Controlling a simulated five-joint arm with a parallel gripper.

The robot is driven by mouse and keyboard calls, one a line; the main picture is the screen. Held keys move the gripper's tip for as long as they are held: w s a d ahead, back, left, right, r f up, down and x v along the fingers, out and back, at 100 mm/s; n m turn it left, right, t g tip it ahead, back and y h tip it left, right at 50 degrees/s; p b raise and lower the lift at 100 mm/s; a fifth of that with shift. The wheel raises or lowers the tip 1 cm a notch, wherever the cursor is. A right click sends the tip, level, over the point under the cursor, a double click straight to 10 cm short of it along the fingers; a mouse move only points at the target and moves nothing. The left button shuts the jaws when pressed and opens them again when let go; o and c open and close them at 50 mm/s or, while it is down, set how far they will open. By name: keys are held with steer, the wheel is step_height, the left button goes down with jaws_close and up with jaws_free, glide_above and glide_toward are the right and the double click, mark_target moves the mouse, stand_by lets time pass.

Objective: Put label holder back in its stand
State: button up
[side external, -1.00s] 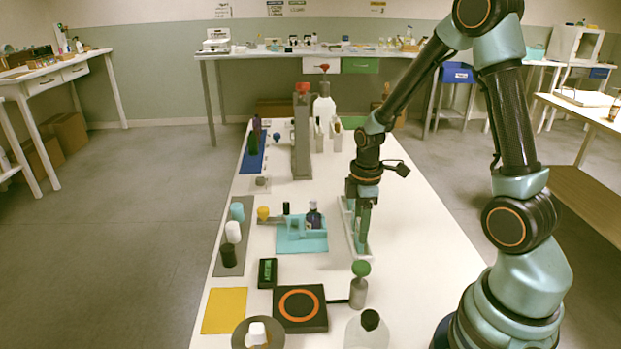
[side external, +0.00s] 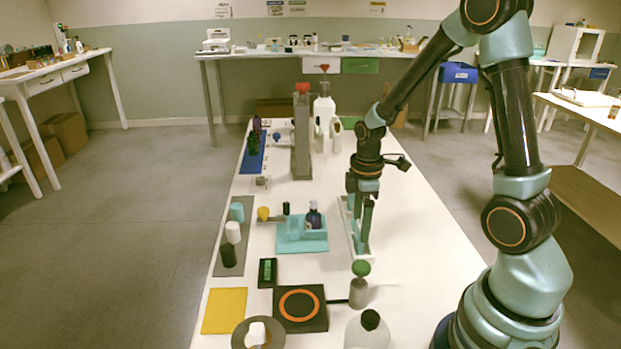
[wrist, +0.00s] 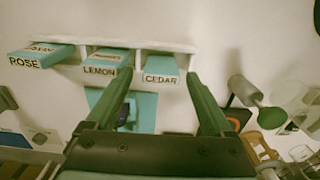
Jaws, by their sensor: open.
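The label holder marked CEDAR (wrist: 160,77) is a teal block at the right end of the white stand (wrist: 150,44) in the wrist view. Its back end meets the stand's white rail. My gripper (wrist: 160,85) is open, with one finger on each side of CEDAR in that view; I cannot tell whether they touch it. Teal holders marked LEMON (wrist: 100,69) and ROSE (wrist: 25,62) sit along the same rail to the left. In the side view my gripper (side external: 362,248) points down over the white stand (side external: 349,232), hiding much of it and the holders.
A teal tray (side external: 301,247) with a dark bottle (side external: 313,216) stands left of my gripper. A green-topped grey post (side external: 359,290) and a black pad with an orange ring (side external: 300,308) are nearer the camera. The table to the right is clear.

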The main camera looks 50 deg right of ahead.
step_height(320, 180, up, 11)
steer(key=s+a+r+m+t, duration=0.4)
steer(key=a+r+m, duration=0.4)
steer(key=a, duration=0.3)
steer(key=shift+m+t, duration=0.5)
steer(key=shift+t, duration=0.3)
stand_by(0.5)
